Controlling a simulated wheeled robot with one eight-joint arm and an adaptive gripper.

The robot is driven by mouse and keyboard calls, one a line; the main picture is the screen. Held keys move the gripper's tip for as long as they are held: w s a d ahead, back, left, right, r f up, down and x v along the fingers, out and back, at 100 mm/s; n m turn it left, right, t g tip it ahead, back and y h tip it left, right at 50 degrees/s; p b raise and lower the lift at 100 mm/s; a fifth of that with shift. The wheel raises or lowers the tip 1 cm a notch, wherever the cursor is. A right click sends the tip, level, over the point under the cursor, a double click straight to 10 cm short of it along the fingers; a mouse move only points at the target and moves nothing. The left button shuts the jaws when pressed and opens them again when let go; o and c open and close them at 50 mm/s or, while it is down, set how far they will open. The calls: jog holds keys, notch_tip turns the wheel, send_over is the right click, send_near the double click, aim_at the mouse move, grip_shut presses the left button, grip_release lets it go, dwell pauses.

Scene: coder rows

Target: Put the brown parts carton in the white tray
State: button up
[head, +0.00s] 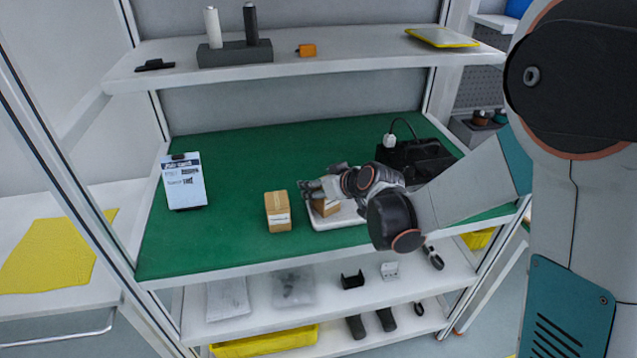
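One brown carton (278,212) with a white label stands upright on the green work surface (235,190), just left of the white tray. A second brown carton (326,207) is at the white tray (340,221), below my gripper and partly hidden by it. My gripper (310,188) reaches in from the right, over the tray's left part, with its fingers at the top of this second carton. I cannot tell whether the fingers hold it. My wrist and arm hide the tray's right and back parts.
A clipboard with a printed sheet (184,182) is at the left of the green surface. A black case (415,160) stands at the back right. The green surface is clear behind the cartons.

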jog(key=p+v, duration=0.3)
jog(key=v, duration=0.8)
jog(key=shift+s, duration=0.15)
jog(key=shift+d+r, duration=0.1)
jog(key=shift+r, duration=0.1)
jog(key=s+d+r+m+g+h, duration=0.1)
jog(key=s+d+r+m+h, duration=0.2)
jog(key=s+d, duration=0.6)
jog(key=s+d+r+m+h, duration=0.3)
jog(key=s+d, duration=0.6)
jog(key=s, duration=0.5)
jog(key=shift+s+r+m+g+h, duration=0.25)
jog(key=shift+r+m+g+h, duration=0.25)
jog(key=shift+m, duration=0.3)
